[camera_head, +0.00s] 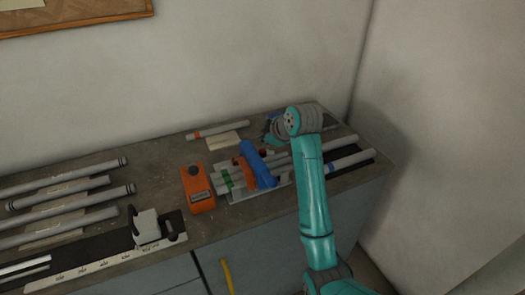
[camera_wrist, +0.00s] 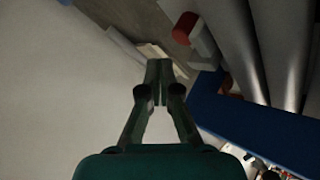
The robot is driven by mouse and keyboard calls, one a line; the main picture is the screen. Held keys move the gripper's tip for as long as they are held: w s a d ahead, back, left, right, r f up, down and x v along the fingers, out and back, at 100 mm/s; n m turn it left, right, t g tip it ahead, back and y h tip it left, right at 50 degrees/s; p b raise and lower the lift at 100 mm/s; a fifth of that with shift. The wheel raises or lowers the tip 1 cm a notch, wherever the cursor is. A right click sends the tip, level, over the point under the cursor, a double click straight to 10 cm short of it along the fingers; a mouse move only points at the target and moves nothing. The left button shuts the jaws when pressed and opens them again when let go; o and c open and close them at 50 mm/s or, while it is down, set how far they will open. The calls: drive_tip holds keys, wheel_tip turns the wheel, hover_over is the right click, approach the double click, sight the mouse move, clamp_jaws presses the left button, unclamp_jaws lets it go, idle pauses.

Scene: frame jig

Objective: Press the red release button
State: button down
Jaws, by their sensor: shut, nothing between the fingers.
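In the wrist view a red cap (camera_wrist: 185,27) on a pale grey block looks like the release button. My gripper (camera_wrist: 160,68) is shut and empty, with its fingertips below and left of the red cap in the picture and apart from it. In the head view my gripper (camera_head: 271,130) is at the back of the jig, partly hidden by my wrist.
An orange device (camera_head: 198,189) stands left of the jig. Several grey tubes (camera_head: 75,203) lie at the left, behind a ruler rail (camera_head: 105,268) with a white block (camera_head: 147,227). An orange-banded tube (camera_head: 214,130) lies behind the jig. The wall is close behind the bench.

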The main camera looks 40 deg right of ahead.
sight(263, 152)
drive_tip(key=shift+r, duration=1.85)
drive_tip(key=shift+f, duration=0.1)
